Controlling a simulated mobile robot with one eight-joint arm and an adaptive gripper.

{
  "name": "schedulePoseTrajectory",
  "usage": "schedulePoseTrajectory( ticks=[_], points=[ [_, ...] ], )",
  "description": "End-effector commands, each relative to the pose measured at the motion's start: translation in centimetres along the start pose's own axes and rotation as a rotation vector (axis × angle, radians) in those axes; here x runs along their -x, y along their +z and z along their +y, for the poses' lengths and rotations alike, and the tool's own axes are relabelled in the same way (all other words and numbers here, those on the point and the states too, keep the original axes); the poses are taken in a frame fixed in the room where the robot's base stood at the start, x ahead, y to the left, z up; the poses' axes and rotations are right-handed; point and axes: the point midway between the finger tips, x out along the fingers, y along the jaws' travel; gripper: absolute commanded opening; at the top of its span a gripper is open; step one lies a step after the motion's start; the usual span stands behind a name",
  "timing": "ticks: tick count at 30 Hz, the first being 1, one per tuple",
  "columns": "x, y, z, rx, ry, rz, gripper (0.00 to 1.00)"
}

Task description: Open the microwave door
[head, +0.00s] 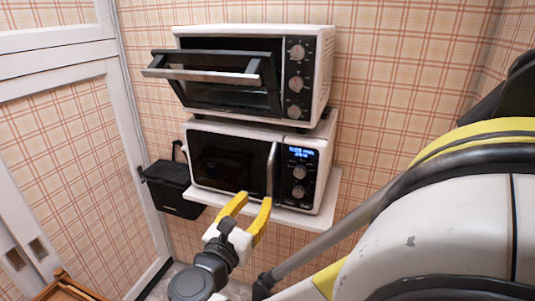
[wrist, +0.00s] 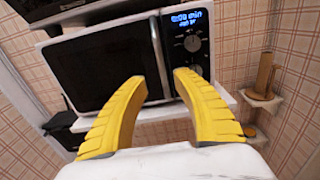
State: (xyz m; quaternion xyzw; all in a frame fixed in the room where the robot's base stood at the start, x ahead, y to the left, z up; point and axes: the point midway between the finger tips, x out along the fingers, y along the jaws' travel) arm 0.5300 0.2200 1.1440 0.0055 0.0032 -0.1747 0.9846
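The white microwave (head: 315,150) stands on a white shelf, with a dark window and a lit blue display over its knobs. Its door (head: 228,165) looks shut. The upright silver door handle (head: 271,170) is on the door's right side, and it also shows in the wrist view (wrist: 160,55). My gripper (head: 255,199) is open and empty, with yellow fingers. It is in front of the microwave, near the handle's lower end. In the wrist view the handle's lower part lies between the fingertips of my gripper (wrist: 160,77); I cannot tell whether they touch it.
A toaster oven (head: 325,70) sits right above the microwave, its door (head: 205,77) partly open and jutting out. A black box or bag (head: 170,190) hangs at the left. The white shelf (head: 328,205) edge runs below. Small corner shelves (wrist: 262,101) are at the right.

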Motion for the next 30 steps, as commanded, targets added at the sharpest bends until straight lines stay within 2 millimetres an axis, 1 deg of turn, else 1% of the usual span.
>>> schedulePoseTrajectory(
  ticks=[2,4,12,15,18,23,30],
  points=[
    [-0.5,0.1,0.2,0.016,0.002,-0.011,0.34],
    [-1.4,0.0,0.2,0.017,0.001,-0.012,0.34],
    [-6.9,-0.1,0.1,0.014,-0.001,-0.01,0.34],
    [-8.5,0.0,0.1,0.013,0.0,-0.009,0.34],
    [-9.7,0.1,0.2,0.013,0.001,-0.009,0.34],
    [-10.5,0.1,0.2,0.013,0.002,-0.009,0.34],
    [-10.6,0.2,0.2,0.012,0.003,-0.009,0.34]
  ],
)
